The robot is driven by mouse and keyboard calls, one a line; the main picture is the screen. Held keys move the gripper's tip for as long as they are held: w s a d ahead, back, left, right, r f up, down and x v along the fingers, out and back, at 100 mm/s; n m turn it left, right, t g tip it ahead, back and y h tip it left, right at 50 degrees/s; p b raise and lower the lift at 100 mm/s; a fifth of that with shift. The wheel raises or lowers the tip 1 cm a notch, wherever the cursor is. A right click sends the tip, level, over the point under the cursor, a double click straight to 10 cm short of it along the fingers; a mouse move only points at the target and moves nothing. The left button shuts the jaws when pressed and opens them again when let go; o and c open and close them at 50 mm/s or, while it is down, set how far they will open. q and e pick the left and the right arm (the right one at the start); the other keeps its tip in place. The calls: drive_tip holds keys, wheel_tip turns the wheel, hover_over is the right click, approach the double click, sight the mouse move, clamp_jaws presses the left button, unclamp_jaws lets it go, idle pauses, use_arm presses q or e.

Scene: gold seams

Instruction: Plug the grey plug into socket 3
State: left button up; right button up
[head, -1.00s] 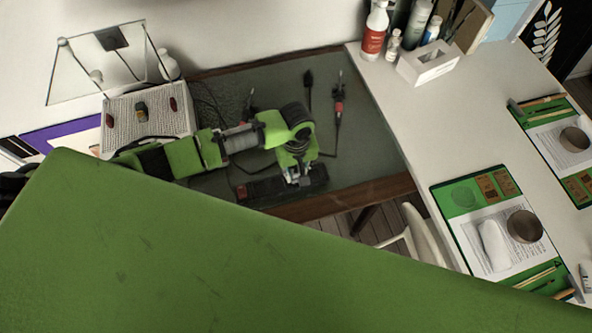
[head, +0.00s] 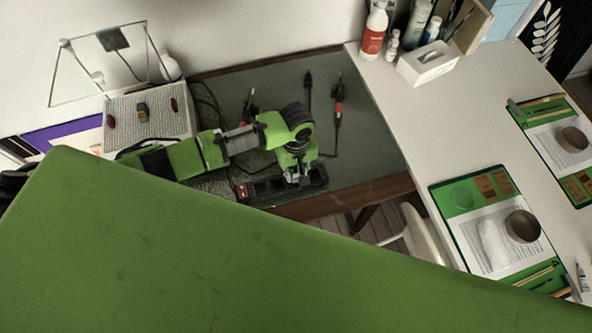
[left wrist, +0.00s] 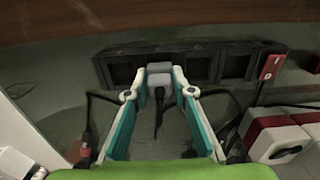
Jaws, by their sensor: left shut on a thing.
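My left gripper (left wrist: 159,80) is shut on the grey plug (left wrist: 159,68), with a teal finger on each side. A dark cable hangs from the plug towards the camera. The plug is at the dark socket strip (left wrist: 201,66), over the third opening from the red switch (left wrist: 270,67). I cannot tell whether its pins are in, and I can read no socket numbers. In the head view my left gripper (head: 298,177) points down at the strip (head: 262,188), hiding the plug and part of the strip. My right gripper is not in view.
A perforated box (head: 120,128) stands at the left. In the wrist view a red and white block (left wrist: 275,140) is right of the fingers. A white desk (head: 450,130) adjoins at the right.

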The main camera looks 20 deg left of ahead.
use_arm(q)
drive_tip(key=shift+f, duration=0.4)
idle(0.3)
drive_tip(key=shift+s+f+b, duration=0.3)
drive_tip(key=shift+b, duration=0.1)
drive_tip(key=shift+s+f, duration=0.35)
drive_tip(key=shift+f, duration=0.05)
drive_tip(key=o, duration=1)
drive_tip(key=shift+o, duration=0.6)
drive_tip(key=shift+w+f, duration=0.35)
drive_tip(key=shift+w, duration=0.1)
drive_tip(key=shift+s+r, duration=0.1)
drive_tip(key=shift+r, duration=0.1)
